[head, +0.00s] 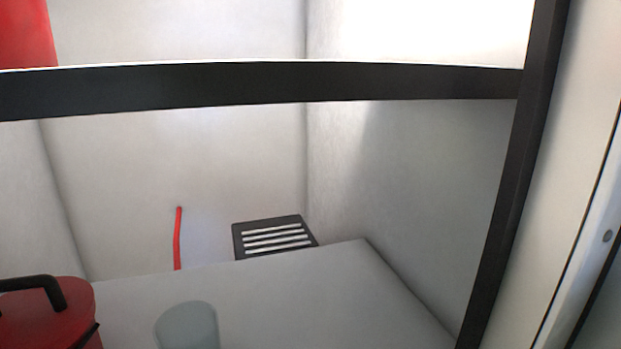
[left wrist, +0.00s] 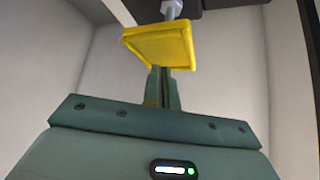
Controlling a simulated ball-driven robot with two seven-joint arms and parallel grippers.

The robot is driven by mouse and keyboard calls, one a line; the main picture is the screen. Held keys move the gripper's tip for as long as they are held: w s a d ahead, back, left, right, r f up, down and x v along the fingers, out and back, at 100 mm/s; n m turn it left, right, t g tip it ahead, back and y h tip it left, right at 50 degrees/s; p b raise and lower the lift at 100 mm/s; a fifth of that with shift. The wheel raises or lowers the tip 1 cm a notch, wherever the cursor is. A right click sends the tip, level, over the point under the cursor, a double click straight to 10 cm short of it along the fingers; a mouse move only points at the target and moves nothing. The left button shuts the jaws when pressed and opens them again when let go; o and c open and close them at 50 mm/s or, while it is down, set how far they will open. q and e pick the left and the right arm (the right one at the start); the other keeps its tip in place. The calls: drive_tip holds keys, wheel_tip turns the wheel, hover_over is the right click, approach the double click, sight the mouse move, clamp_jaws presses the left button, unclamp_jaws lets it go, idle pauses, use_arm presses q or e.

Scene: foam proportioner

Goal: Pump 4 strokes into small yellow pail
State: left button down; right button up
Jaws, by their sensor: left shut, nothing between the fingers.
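In the left wrist view my left gripper (left wrist: 161,74) is shut with its fingertips together, and it holds nothing. A yellow square plate with a raised rim (left wrist: 162,45) is just past the fingertips. I cannot tell whether the fingertips touch it. A grey rod (left wrist: 172,9) meets the plate's far side. No small yellow pail can be made out in either view. The head view shows neither gripper. A pale grey-blue round vessel (head: 188,328) stands on the white surface at the bottom of that view, cut off by the edge.
In the head view a dark bar (head: 260,83) crosses the opening and a dark post (head: 505,180) stands at right. A red container with a black handle (head: 50,310) is at lower left. A red hose (head: 177,240) and a black slatted grate (head: 273,238) are behind the white surface (head: 320,290).

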use_arm(q)
drive_tip(key=shift+f+b, duration=1.55)
drive_tip(key=shift+f, duration=1.3)
drive_tip(key=shift+r, duration=0.1)
wheel_tip(320, 180, up, 6)
drive_tip(key=p, duration=0.7)
